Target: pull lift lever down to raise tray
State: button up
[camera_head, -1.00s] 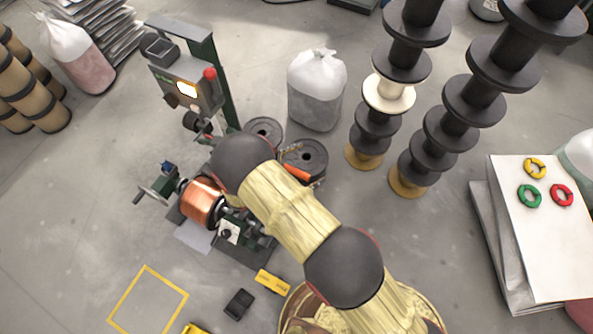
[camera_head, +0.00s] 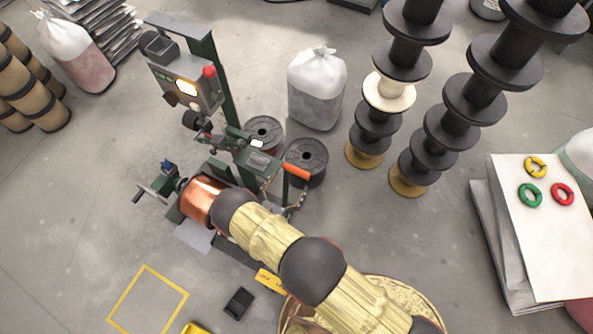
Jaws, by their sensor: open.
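The lift lever has an orange grip (camera_head: 296,171) on the right side of the green and black winding machine. The grip lies nearly level, sloping slightly down to the right, in front of a black spool (camera_head: 312,158). A copper-wound spool (camera_head: 203,199) sits on the machine to the left, partly covered by my arm. I cannot tell for certain which part is the tray. My arm ends in a dark joint over the machine's lower part, left of and below the lever. My gripper does not show; the arm appears to hide it.
A control box (camera_head: 188,88) on a green post stands behind the machine. A white bag (camera_head: 317,88) and stacks of dark spools (camera_head: 470,100) stand behind and right.

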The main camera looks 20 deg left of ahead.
aim_at(295, 173)
jog(key=w, duration=0.4)
jog(key=w+b, duration=0.1)
jog(key=w, duration=0.1)
jog(key=shift+d, duration=0.25)
jog(key=shift+c, duration=1.2)
jog(key=c, duration=1.3)
